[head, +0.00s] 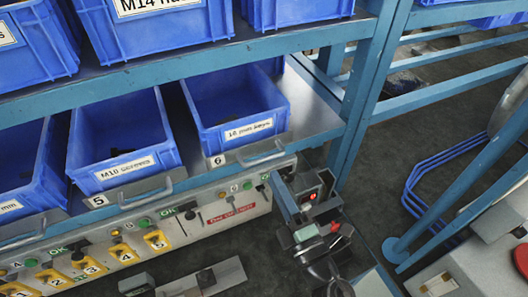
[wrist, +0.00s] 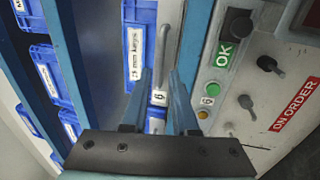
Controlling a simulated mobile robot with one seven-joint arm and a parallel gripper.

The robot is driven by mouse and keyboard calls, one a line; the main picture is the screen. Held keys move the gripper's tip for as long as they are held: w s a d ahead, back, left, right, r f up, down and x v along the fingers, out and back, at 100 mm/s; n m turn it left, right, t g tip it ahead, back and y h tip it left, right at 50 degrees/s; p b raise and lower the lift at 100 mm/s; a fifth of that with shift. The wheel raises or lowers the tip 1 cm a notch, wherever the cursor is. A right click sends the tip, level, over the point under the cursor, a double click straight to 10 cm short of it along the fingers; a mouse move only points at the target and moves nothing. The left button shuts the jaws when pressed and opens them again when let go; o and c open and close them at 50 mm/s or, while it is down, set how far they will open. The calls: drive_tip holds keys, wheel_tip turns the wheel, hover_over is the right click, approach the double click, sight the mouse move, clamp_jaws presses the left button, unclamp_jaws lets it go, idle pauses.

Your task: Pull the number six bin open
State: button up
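The number six bin (head: 238,105) is a blue open bin on the lower shelf, labelled as keys, with a "6" tag (head: 217,161) and a grey bar handle (head: 263,157) below its front. In the wrist view the bin (wrist: 130,75), the "6" tag (wrist: 159,98) and the handle (wrist: 166,45) show ahead of my gripper (wrist: 160,75). My gripper is open and empty, its two blue fingers apart, with the handle's line between them. In the head view my gripper (head: 273,180) is just below and right of the handle. I cannot tell whether it touches.
The number five bin (head: 122,145) stands to the left, with its own handle (head: 146,194). A control panel (head: 235,207) with buttons and knobs runs below the shelf, close to my gripper. A blue upright post (head: 365,90) stands right of bin six.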

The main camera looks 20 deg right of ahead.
sight(264, 158)
drive_tip(key=w, duration=0.3)
drive_tip(key=w+r, duration=0.1)
drive_tip(key=w, duration=0.3)
drive_tip(key=shift+a+r+p, duration=0.1)
drive_tip(key=shift+r+p, duration=0.05)
drive_tip(key=shift+p, duration=0.25)
drive_tip(key=shift+s, duration=0.1)
clamp_jaws()
idle(0.8)
